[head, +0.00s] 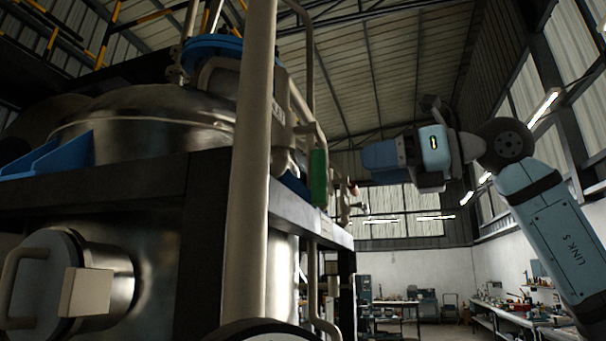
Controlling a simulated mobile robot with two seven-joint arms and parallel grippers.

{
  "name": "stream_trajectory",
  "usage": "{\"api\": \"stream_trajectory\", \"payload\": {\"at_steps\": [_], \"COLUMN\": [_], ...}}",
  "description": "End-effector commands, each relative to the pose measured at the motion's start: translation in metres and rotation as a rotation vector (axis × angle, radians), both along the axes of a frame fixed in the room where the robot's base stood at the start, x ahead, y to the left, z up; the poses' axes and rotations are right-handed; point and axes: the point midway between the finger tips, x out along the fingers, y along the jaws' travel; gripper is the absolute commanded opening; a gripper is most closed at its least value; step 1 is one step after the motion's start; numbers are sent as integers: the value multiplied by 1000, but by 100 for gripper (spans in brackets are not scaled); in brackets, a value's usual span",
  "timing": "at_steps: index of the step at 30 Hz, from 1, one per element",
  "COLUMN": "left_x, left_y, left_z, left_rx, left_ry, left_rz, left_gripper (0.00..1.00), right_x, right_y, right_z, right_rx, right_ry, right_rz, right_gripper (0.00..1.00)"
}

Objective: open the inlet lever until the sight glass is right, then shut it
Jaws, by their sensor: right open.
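A green upright piece (318,178) sits on the pipework at the right edge of the vessel frame. I cannot tell whether it is the sight glass or a lever grip. Small pale fittings with a reddish tip (353,191) stick out just right of it. I cannot make out which one is the inlet lever. My right gripper (378,160) is raised to the right of these fittings, pointing left, apart from them and open. Nothing shows between its fingers. My left gripper is out of view.
A thick pale vertical pipe (250,185) stands close in front and hides part of the vessel (145,120). A dark frame (110,185) surrounds the vessel. Workbenches (510,311) stand far back at right. The air right of the frame is clear apart from my arm.

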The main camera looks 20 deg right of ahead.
Motion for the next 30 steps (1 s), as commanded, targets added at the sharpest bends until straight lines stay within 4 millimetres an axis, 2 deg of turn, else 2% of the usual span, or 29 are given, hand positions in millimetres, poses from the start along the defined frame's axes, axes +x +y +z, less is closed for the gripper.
{"api": "stream_trajectory", "payload": {"at_steps": [1,3,8,21,30], "left_x": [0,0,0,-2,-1], "left_y": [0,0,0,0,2], "left_z": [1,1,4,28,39], "left_rx": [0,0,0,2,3], "left_ry": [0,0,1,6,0], "left_rz": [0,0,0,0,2], "left_gripper": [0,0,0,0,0], "right_x": [-7,-12,-8,54,81], "right_y": [-5,-10,-6,56,82], "right_z": [11,18,23,24,22], "right_rx": [-8,-16,-21,-19,-19], "right_ry": [-20,-33,-37,-36,-37], "right_rz": [-28,-55,-67,-63,-65], "right_gripper": [54,54,54,54,54]}}
